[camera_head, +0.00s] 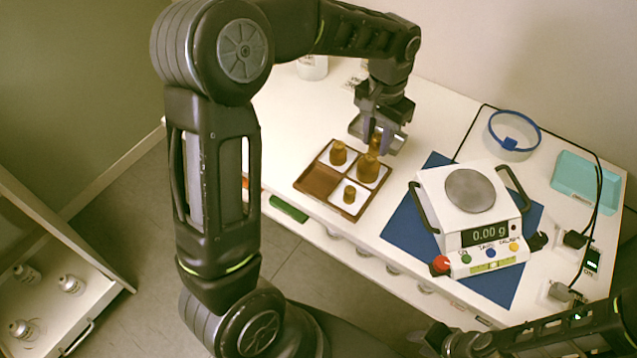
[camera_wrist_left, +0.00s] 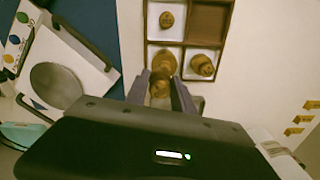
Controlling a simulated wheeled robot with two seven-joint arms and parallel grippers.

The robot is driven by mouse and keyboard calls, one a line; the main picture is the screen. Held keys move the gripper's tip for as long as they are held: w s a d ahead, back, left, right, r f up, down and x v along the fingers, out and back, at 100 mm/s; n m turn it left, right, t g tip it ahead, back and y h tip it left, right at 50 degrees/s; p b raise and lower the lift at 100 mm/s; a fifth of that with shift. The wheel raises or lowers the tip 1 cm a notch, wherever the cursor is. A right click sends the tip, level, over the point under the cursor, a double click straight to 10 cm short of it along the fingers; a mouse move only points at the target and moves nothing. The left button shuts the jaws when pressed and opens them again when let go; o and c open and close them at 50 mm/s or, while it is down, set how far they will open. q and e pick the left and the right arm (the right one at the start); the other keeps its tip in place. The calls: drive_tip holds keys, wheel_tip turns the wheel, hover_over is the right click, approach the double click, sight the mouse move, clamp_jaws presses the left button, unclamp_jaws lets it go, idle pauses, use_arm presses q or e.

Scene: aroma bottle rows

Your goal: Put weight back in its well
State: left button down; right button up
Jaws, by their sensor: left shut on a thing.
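A brown tray (camera_head: 331,215) with square wells stands on the white table; it also shows in the wrist view (camera_wrist_left: 191,44). Three wells have white floors and a brass weight each: one (camera_head: 338,153), a larger one (camera_head: 368,168) and a small one (camera_head: 349,194). The fourth well (camera_head: 319,181) is bare brown and empty. My left gripper (camera_head: 378,142) is shut on a brass weight (camera_wrist_left: 159,88), beyond the tray's far edge, close to the larger weight. The weight's height above the table is unclear. My right gripper (camera_head: 430,340) is at the bottom edge, its jaws unclear.
A balance (camera_head: 480,215) reading 0.00 g with an empty pan stands on a blue mat (camera_head: 407,228) right of the tray.

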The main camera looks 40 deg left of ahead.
use_arm(q)
drive_tip(key=s+a+m+b, duration=0.2)
drive_tip(key=s+a+m, duration=0.4)
drive_tip(key=s+a, duration=0.2)
drive_tip(key=shift+s+a+r+m+b, duration=0.3)
drive_tip(key=shift+a+m+b, duration=0.1)
drive_tip(key=shift+a, duration=0.2)
drive_tip(key=shift+f, duration=0.15)
wheel_tip(320, 180, down, 6)
drive_tip(key=shift+f, duration=0.1)
drive_tip(key=shift+f, duration=1.75)
